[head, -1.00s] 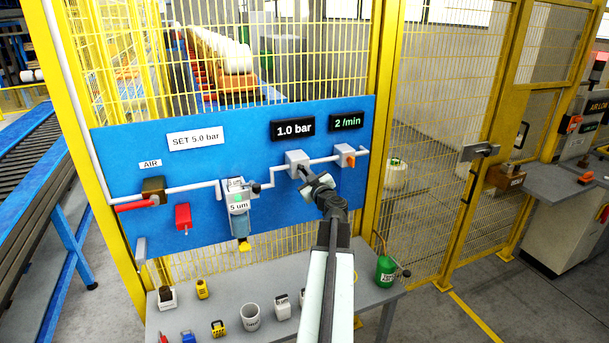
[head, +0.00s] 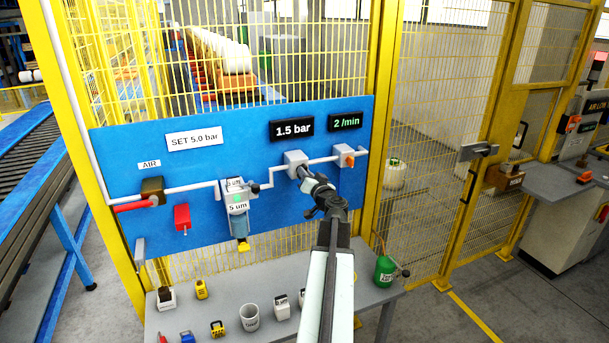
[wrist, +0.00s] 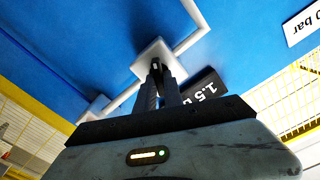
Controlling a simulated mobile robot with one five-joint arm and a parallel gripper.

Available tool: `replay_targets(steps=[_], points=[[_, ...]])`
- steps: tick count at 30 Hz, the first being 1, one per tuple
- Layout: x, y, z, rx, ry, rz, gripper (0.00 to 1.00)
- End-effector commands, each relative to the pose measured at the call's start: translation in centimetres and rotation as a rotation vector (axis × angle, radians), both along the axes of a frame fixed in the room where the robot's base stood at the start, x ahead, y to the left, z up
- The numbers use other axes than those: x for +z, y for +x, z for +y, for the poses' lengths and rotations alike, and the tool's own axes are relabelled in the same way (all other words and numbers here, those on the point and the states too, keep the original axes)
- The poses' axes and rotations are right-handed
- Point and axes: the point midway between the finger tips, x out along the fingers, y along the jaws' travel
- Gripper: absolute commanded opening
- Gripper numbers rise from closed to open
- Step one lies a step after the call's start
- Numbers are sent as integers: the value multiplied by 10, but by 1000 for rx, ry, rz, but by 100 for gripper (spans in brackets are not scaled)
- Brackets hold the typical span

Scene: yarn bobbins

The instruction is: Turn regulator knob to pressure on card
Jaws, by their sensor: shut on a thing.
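The regulator (head: 296,159) is a light grey block on the blue panel, below the pressure display. Its dark knob (wrist: 156,66) shows between my fingertips in the wrist view; in the head view my gripper mostly hides it. My gripper (head: 305,174) is shut on the knob, and its two dark fingers (wrist: 158,78) reach up to the block in the wrist view. The pressure display (head: 291,128) reads 1.5 bar. The white card (head: 194,139) on the panel reads SET 5.0 bar.
A second display (head: 347,121) reads 2 /min. A grey block with an orange part (head: 345,156) sits right of the regulator. A filter unit (head: 237,207), a red part (head: 182,217) and a red lever (head: 134,206) are to the left. A grey table (head: 270,291) below holds several small items.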

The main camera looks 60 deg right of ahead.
Motion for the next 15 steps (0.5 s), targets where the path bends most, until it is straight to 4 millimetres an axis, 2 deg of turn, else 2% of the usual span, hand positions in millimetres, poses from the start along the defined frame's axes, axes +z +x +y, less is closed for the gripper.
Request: replay_targets(steps=[15], points=[[-1,0,-1,2,395,-291,0]])
